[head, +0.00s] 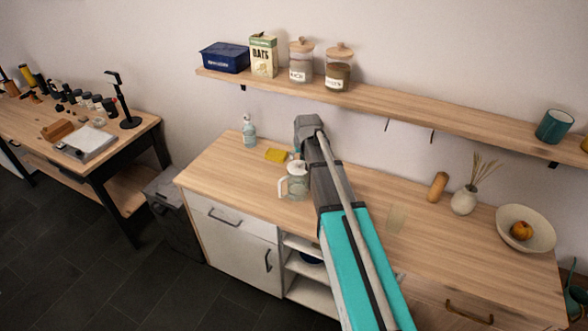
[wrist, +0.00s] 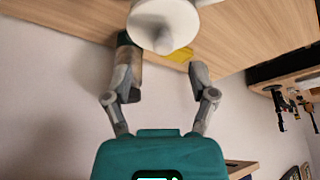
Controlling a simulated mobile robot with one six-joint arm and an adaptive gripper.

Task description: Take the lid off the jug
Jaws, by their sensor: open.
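The jug (head: 295,184) stands upright on the wooden counter, just left of my arm in the head view. It has a clear body and a pale handle on its left side. Its pale round lid (head: 297,168) is on top. In the wrist view the white lid (wrist: 165,22) shows at the top edge, with its knob facing me. My gripper (wrist: 162,68) is open, its two fingers spread wide with nothing between them. The lid appears just beyond the fingertips, apart from them. In the head view my arm largely hides the gripper.
A yellow sponge (head: 276,155) and a clear bottle (head: 249,131) are behind the jug. A wall shelf (head: 385,98) holds jars and boxes above. A vase (head: 464,201) and a bowl (head: 512,236) stand at right. The counter left of the jug is clear.

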